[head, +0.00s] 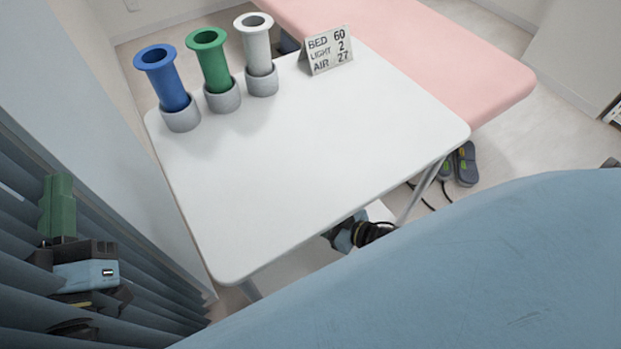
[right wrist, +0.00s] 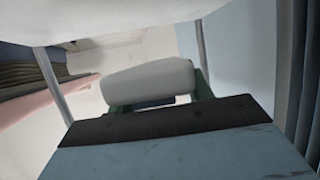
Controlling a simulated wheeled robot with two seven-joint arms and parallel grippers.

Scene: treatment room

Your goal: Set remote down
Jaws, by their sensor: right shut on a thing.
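In the right wrist view a pale grey-white rounded block, taken as the remote (right wrist: 150,82), lies across the green fingers of my right gripper (right wrist: 158,92). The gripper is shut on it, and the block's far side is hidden. The white table (head: 330,145) also shows in the right wrist view, its top (right wrist: 120,15) above the held block with legs on both sides. The right gripper is not clear in the head view. My left gripper (head: 58,208) is at the far left of the head view by grey slats, away from the table; its finger gap is unclear.
Blue (head: 168,80), green (head: 214,62) and white (head: 257,45) tubes stand in grey holders at the table's back left. A sign (head: 326,50) reads BED 60, LIGHT 2, AIR 27. A pink bed (head: 420,50) is behind. The tabletop's middle and front are clear.

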